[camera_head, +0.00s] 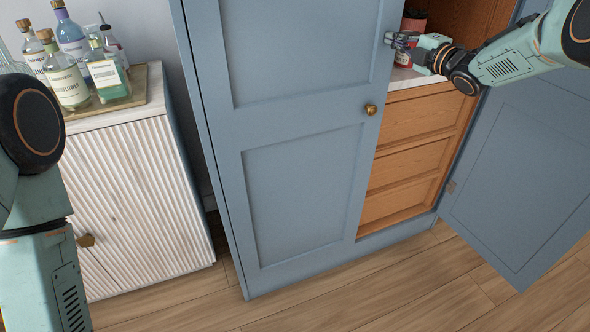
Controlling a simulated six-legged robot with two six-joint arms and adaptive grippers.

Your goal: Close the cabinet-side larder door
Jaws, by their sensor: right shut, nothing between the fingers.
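The cabinet-side larder door (300,100) is the blue panelled left door, beside the white cabinet. It has a brass knob (370,109) near its right edge. It looks flush or nearly flush with the larder front; I cannot tell whether a small gap is left. My right gripper (390,40) is shut and empty at the door's upper right edge, above the knob. Its fingertips overlap the edge in the picture; I cannot tell whether they touch it. My left arm stands at the left edge of the view, and its gripper is out of view.
The other larder door (525,165) stands wide open at the right. The open half shows wooden drawers (405,180) and a pale shelf with a jar (403,60). A white ribbed cabinet (140,205) with several bottles (66,80) stands left. The wooden floor (400,285) in front is clear.

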